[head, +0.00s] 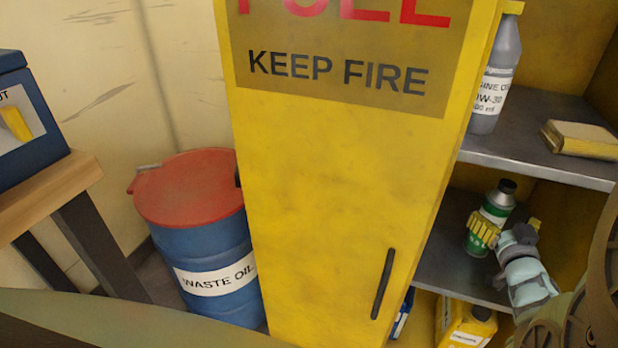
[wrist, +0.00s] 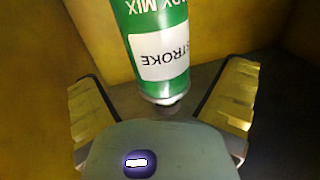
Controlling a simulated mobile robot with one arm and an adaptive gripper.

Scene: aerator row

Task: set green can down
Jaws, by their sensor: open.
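The green can (head: 496,208) with a dark cap and a white label band stands upright on the middle shelf of the yellow cabinet. My gripper (head: 484,230) is at the can, and its yellow fingers cover part of the can's front. In the wrist view the can (wrist: 158,22) appears upside down between the spread fingers of my gripper (wrist: 163,92). The fingers are open, with gaps showing on both sides of the can. The can's lower part is partly hidden in the head view.
The middle shelf (head: 440,262) has bare room left of the can. A grey oil bottle (head: 498,75) and a yellow box (head: 582,140) are on the shelf above. A yellow container (head: 465,325) sits below. The open cabinet door (head: 340,170) stands to the left, beside a blue drum (head: 215,265).

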